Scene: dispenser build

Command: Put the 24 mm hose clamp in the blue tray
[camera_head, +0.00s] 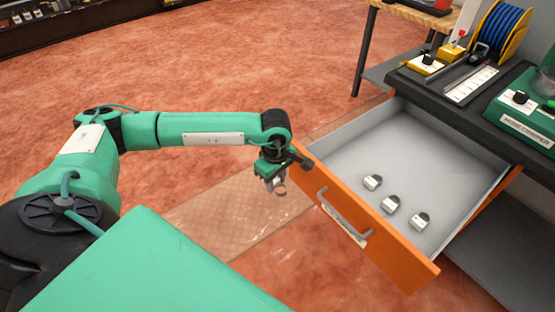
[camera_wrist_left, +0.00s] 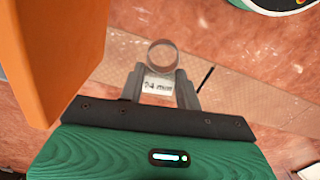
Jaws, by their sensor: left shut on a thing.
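My left gripper (camera_head: 273,180) is shut on a hose clamp (camera_head: 281,190) and holds it in the air just left of the open drawer's orange front. In the left wrist view the clamp (camera_wrist_left: 162,57) is a metal ring with a white tag between the two grey fingers (camera_wrist_left: 160,87). The tag seems to read "24 mm". The blue tray is not in view in either picture. My right gripper is not in view.
An open drawer (camera_head: 345,148) with an orange front (camera_head: 390,262) holds several white-tagged clamps (camera_head: 390,204). Above it a dark worktop (camera_head: 470,112) carries a blue hose reel (camera_head: 498,32) and a green machine (camera_head: 530,110). The red floor at left is clear.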

